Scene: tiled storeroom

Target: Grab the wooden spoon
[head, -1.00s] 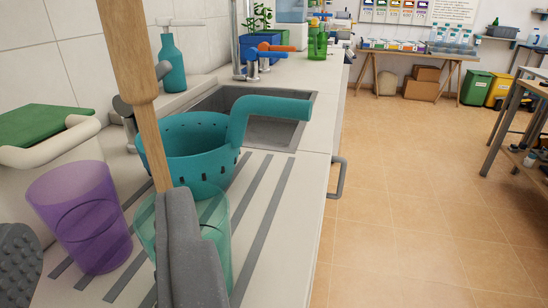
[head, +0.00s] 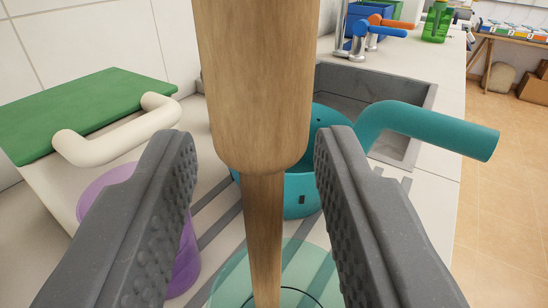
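The wooden spoon (head: 262,95) stands nearly upright in the middle of the head view, very close to the camera. Its thick light-wood part is at the top, and a thinner shaft runs down into a clear teal cup (head: 300,262). My gripper (head: 255,145) is open, with one grey finger on each side of the spoon. Gaps show between the spoon and both fingers. The spoon's top end is out of the picture, and its lower end is cut off at the bottom edge.
A purple cup (head: 180,262) stands at left, partly behind the left finger. A teal colander (head: 300,195) with a thick handle stands behind the spoon, by the grey sink (head: 400,90). A container with a green lid (head: 85,105) and cream handle is at left. Floor is open at right.

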